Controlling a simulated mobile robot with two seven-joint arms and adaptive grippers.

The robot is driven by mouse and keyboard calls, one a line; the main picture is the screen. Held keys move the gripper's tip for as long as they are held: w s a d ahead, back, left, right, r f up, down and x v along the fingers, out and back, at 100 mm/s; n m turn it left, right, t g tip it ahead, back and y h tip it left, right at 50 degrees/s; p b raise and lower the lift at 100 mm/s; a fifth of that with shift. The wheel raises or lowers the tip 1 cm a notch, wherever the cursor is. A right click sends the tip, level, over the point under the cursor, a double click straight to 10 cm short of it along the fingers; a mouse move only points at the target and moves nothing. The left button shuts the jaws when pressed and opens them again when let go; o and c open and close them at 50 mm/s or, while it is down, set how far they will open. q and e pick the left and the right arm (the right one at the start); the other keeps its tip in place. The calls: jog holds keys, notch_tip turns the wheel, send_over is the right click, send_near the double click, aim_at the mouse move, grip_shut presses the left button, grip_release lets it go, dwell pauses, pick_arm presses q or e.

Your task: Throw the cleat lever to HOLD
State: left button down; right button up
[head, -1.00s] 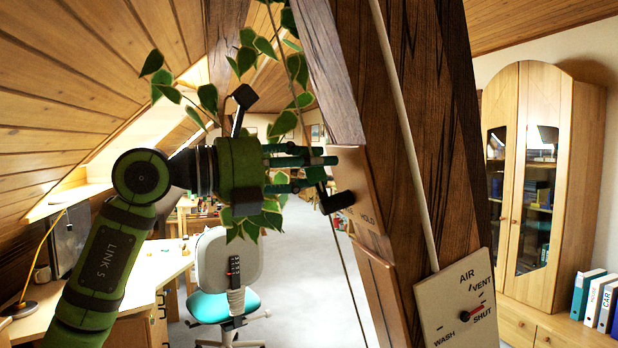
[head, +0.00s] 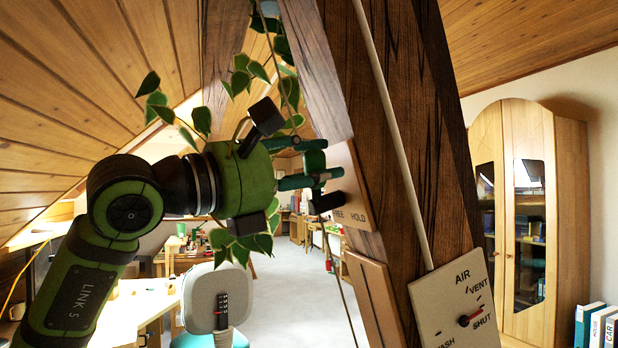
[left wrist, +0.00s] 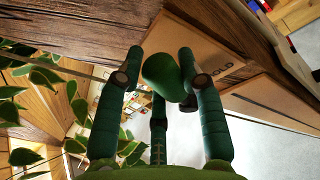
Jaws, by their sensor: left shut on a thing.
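The cleat plate (head: 348,170), marked FREE and HOLD, is fixed to the side of the dark timber post. The cleat lever shows a rounded green grip (head: 315,160) in front of the plate. In the left wrist view this grip (left wrist: 162,76) sits between my fingers. My left gripper (head: 308,170) comes in from the left and is shut on the lever. A black cylinder (head: 326,202) stands just below, near the word FREE; whether it belongs to the lever is unclear. The fingers hide part of the lever. My right gripper is not in view.
Ivy (head: 240,75) hangs close around my gripper. A chair (head: 218,297) and desk stand below left, and a cabinet (head: 530,210) at the right.

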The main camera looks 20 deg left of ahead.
pick_arm(q)
jog(key=shift+s+d+m, duration=0.15)
jog(key=shift+m, duration=0.15)
jog(key=c, duration=0.8)
grip_release()
jog(key=shift+o, duration=0.2)
jog(key=v, duration=1.2)
jog(key=shift+f, duration=0.1)
